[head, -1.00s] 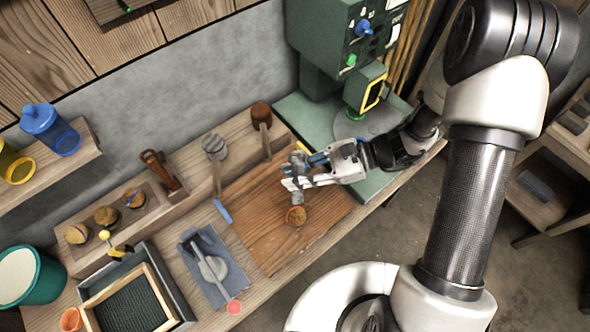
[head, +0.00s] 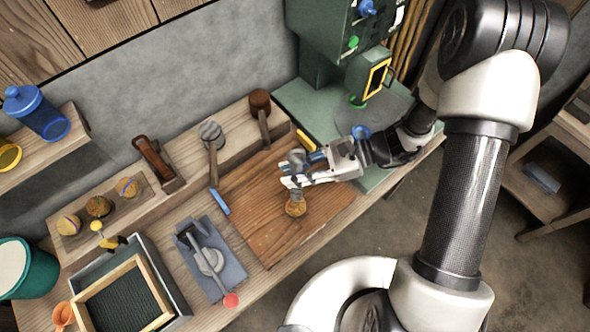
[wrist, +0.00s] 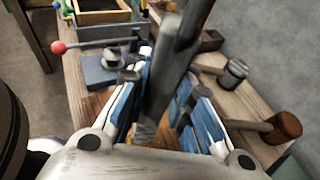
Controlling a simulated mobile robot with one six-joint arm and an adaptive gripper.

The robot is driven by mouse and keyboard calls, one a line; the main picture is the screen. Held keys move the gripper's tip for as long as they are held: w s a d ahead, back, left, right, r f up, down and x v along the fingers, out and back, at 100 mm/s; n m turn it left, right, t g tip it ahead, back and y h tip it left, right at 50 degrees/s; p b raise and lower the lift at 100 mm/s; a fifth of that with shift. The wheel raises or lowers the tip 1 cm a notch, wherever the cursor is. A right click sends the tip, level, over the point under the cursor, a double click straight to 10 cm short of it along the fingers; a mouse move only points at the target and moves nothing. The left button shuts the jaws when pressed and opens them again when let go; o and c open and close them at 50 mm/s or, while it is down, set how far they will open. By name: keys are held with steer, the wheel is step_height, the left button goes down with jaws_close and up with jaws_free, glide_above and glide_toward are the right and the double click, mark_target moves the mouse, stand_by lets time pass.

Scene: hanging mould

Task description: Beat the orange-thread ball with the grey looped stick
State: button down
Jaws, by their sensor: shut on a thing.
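My gripper (head: 296,172) is shut on the grey looped stick (wrist: 172,75), which slants up between the blue finger pads in the wrist view. The loop cannot be made out. In the head view the fingers hide most of the stick. Its lower part (head: 298,191) reaches down to a brown-orange ball (head: 296,208) on the wooden board (head: 265,235). The stick's end overlaps the ball in the picture; whether they touch, I cannot tell. Thread colour on this ball is too small to tell.
Three wrapped balls (head: 99,206) sit in a rack at left. A grey-headed mallet (head: 211,131) and a brown-headed mallet (head: 260,103) stand behind the board. A red-knobbed lever tool (head: 208,260) lies left of it. A green machine (head: 325,40) stands behind my gripper.

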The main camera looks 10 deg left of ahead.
step_height(320, 180, down, 5)
steer(key=b, duration=0.4)
step_height(320, 180, up, 6)
steer(key=p, duration=0.4)
steer(key=shift+f+p, duration=0.25)
steer(key=shift+p, duration=0.15)
steer(key=shift+f, duration=0.25)
